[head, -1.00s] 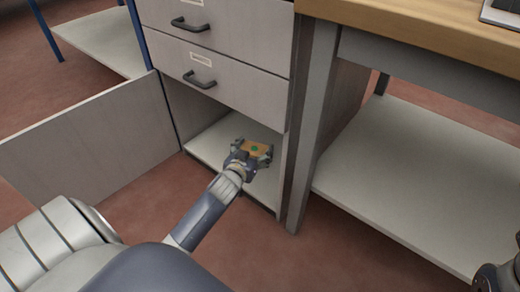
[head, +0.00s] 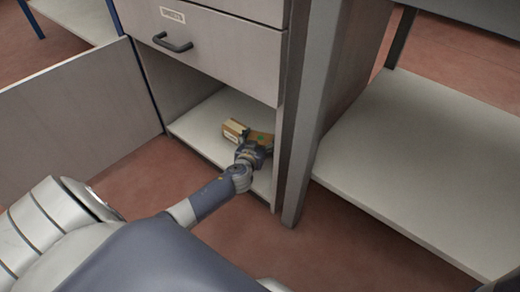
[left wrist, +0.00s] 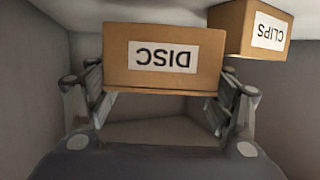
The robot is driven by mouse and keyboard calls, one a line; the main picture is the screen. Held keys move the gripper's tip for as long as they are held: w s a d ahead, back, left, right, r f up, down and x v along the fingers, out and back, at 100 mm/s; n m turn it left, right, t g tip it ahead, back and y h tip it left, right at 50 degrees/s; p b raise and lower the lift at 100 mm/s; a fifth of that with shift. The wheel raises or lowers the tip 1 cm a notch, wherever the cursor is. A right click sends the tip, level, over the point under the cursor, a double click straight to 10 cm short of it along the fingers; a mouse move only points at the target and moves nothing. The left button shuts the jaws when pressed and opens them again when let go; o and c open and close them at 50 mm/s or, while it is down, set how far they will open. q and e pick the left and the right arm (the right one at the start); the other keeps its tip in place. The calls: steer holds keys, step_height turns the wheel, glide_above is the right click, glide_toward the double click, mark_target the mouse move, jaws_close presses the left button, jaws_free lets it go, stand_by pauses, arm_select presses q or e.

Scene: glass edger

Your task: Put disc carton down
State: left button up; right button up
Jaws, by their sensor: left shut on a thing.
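My left gripper (head: 257,149) reaches into the cabinet and is shut on the carton, low over the cabinet floor (head: 205,137). Whether the carton touches that floor I cannot tell. My right gripper is not in view.
A clips carton (head: 233,130) stands just left of the disc carton; its label shows in the left wrist view (left wrist: 268,32). The cabinet door (head: 80,105) hangs open at left. A drawer (head: 215,45) is above, and a table leg (head: 308,120) stands at right.

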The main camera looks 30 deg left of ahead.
arm_select(q)
steer(key=shift+f+b, duration=1.4)
steer(key=shift+f, duration=0.65)
steer(key=shift+f, duration=0.2)
steer(key=o, duration=1)
steer(key=shift+c, duration=0.2)
steer(key=shift+r, duration=0.1)
